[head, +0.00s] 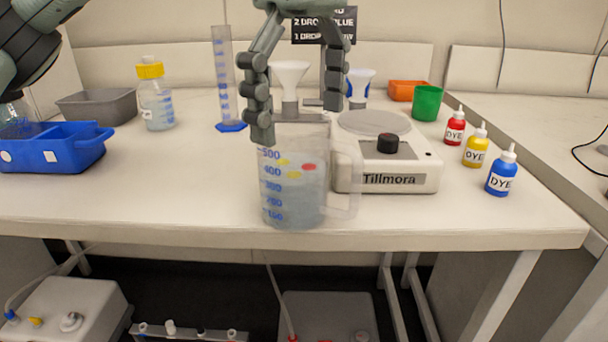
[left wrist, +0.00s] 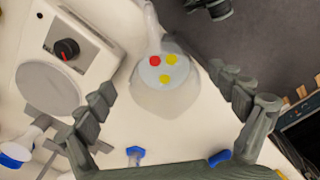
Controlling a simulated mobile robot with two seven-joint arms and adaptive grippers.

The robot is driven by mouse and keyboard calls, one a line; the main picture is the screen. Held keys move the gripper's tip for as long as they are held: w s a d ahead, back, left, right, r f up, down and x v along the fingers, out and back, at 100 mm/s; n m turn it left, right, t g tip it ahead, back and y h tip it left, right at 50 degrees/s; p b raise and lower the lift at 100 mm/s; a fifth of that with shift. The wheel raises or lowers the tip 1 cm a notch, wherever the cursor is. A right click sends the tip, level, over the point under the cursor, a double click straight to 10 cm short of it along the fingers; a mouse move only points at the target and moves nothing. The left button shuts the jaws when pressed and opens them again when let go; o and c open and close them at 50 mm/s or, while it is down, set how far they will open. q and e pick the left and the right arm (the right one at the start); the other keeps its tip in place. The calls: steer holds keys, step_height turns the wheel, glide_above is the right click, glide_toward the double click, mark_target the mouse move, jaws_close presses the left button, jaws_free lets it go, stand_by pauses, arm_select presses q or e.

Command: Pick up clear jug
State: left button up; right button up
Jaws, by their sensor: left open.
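The clear jug (head: 292,200) stands upright near the front edge of the table, with blue volume marks, a handle on its right and pale liquid inside. Red and yellow spots show in it. In the left wrist view the jug (left wrist: 165,98) lies between the fingers, its handle toward the top. My left gripper (head: 298,120) is open and empty, fingers pointing down, above and slightly behind the jug's rim in the head view. Its fingers also show in the left wrist view (left wrist: 163,82), apart from the jug on both sides.
The Tillmora stirrer (head: 385,180) stands close to the jug's right. A measuring cylinder (head: 225,80), a yellow-capped bottle (head: 157,100) and a blue tray (head: 60,150) are left. A green cup (head: 427,103) and dye bottles (head: 475,147) are right.

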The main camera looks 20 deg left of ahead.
mark_target(301, 156)
arm_select(q)
steer(key=f, duration=0.4)
steer(key=shift+s+a, duration=0.1)
steer(key=shift+s, duration=0.15)
steer(key=shift+w+f, duration=0.1)
steer(key=shift+f, duration=0.55)
steer(key=shift+c, duration=0.5)
steer(key=shift+r, duration=0.1)
steer(key=c, duration=1.5)
